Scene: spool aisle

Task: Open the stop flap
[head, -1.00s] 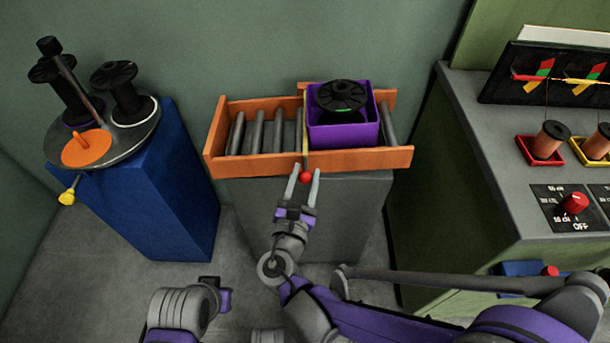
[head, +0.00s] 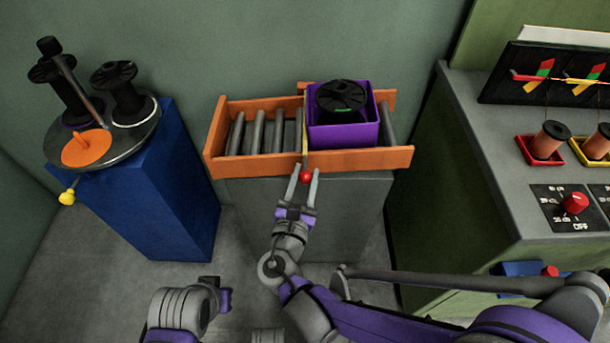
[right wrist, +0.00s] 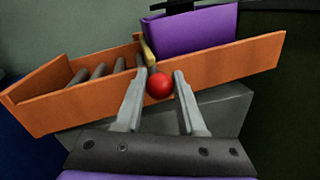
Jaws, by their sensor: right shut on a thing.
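The stop flap is a thin yellow strip (head: 305,118) standing across the orange-sided roller track, against the left side of the purple bin; it also shows in the right wrist view (right wrist: 148,52). A red ball knob (head: 306,177) sits at its near end, just outside the front rail. My right gripper (head: 305,178) is shut on the red knob, with one finger on each side of it; the knob shows between the fingers in the right wrist view (right wrist: 159,86). My left gripper (head: 215,292) is low in the head view, and its fingers cannot be made out.
The purple bin (head: 343,136) holds a black spool (head: 341,97) on the rollers. The orange front rail (head: 260,163) is close to my right fingers. A blue cabinet (head: 165,185) stands left, a green-sided bench (head: 440,170) right. Rollers left of the flap are bare.

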